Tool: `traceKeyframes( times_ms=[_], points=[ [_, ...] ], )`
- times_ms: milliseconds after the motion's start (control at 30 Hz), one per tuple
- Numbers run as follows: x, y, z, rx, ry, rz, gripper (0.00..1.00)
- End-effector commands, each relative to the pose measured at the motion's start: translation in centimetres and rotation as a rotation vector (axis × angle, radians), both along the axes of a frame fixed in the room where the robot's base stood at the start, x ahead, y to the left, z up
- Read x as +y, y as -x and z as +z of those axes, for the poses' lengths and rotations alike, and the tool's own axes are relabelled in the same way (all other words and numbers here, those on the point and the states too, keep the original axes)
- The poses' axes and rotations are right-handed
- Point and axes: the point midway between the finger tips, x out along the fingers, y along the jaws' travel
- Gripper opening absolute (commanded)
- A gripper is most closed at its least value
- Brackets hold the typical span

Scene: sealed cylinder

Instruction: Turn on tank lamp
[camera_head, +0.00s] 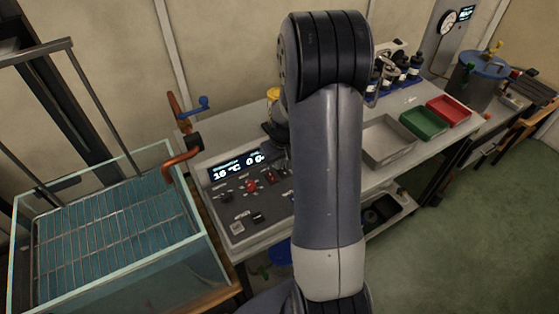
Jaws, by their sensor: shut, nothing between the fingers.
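A glass tank (120,286) with blue-tinted water and a wire rack (110,235) stands at the left. No lamp glow is clear in it. To its right is a grey control panel (222,212) with a lit display (237,167) reading about 16 °C. The panel carries a red knob (251,186), a dark knob (226,196), a pale button (237,228) and a dark switch (258,217). Their labels are too small to read. My arm covers the panel's right side.
An orange pipe (181,157) and a blue-handled valve (195,106) rise between tank and panel. Grey (388,143), green (423,123) and red (448,110) trays lie on the bench right of my arm. A blue-lidded drum (480,75) stands farther right. Floor at lower right is clear.

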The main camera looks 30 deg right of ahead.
Motion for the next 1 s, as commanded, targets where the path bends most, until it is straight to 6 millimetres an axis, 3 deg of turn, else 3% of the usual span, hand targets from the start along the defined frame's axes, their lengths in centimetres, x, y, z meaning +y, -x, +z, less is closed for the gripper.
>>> traceKeyframes(
  times_ms=[667,1000],
  points=[
    [0.0,-0.2,-0.5,0.060,-0.001,0.001,0.00],
    [0.0,1.0,-0.1,0.061,-0.001,0.000,0.00]
  ],
)
